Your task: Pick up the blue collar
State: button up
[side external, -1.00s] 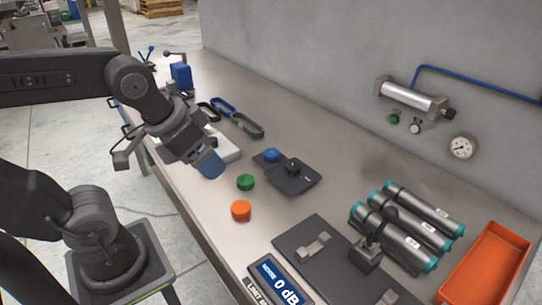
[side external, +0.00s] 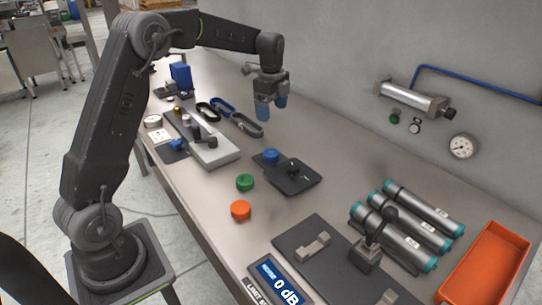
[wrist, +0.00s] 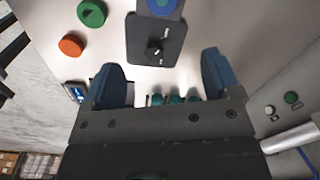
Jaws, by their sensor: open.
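The blue collar (side external: 271,156) is a short round piece on a small blue-grey pad at the far-left edge of a dark plate on the bench. In the wrist view the blue collar (wrist: 161,4) is at the top edge, partly cut off. My gripper (side external: 271,105) is open and empty, pointing down. It hangs above the bench, higher in the side picture than the collar and apart from it. In the wrist view my gripper (wrist: 163,62) shows two blue fingertips spread wide, with nothing between them.
A green collar (side external: 245,182) and an orange collar (side external: 241,210) stand nearer the front edge. The dark plate (side external: 303,184) carries a black knob. Silver cylinders and an orange tray (side external: 490,265) are at right.

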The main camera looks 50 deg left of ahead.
notch_tip(320, 180, down, 2)
jog(key=w+a+m, duration=0.1)
jog(key=a, duration=0.1)
send_over(271, 152)
jog(key=f, duration=0.8)
jog(key=shift+w+a+f, duration=0.15)
jog(key=shift+w+f, duration=0.05)
jog(key=shift+s+f, duration=0.2)
jog(key=shift+f, duration=2.45)
jog(key=shift+c, duration=0.2)
jog(key=c, duration=1)
jog(key=shift+r, duration=0.15)
